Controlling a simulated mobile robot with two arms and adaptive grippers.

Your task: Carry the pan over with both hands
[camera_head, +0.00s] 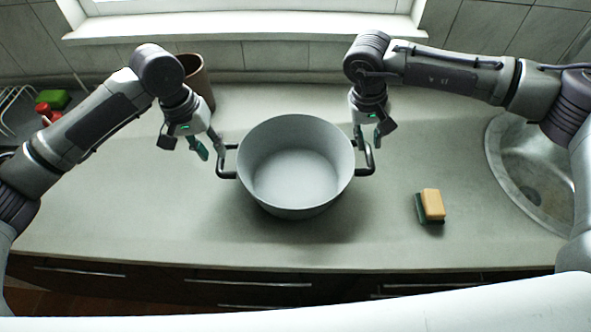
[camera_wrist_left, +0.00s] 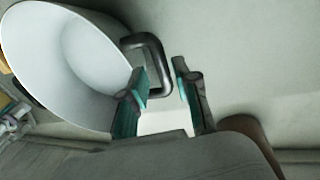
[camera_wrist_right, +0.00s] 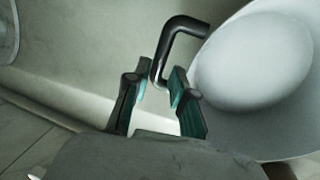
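The pan (camera_head: 295,170) is a large pale grey pot, empty and upright on the worktop. It has a dark loop handle on each side. My left gripper (camera_head: 213,150) is at the left handle (camera_head: 227,163). In the left wrist view its fingers (camera_wrist_left: 163,92) are apart, with the handle's end between the tips. My right gripper (camera_head: 370,143) is at the right handle (camera_head: 369,158). In the right wrist view its fingers (camera_wrist_right: 157,90) are apart, with part of the handle (camera_wrist_right: 172,42) between the tips. Neither gripper is closed on a handle.
A yellow and green sponge (camera_head: 432,206) lies right of the pan. A round metal sink (camera_head: 520,195) is at the far right. A brown container (camera_head: 200,75) stands behind my left arm. A wire rack (camera_head: 12,97) is at the far left. The worktop in front of the pan is clear.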

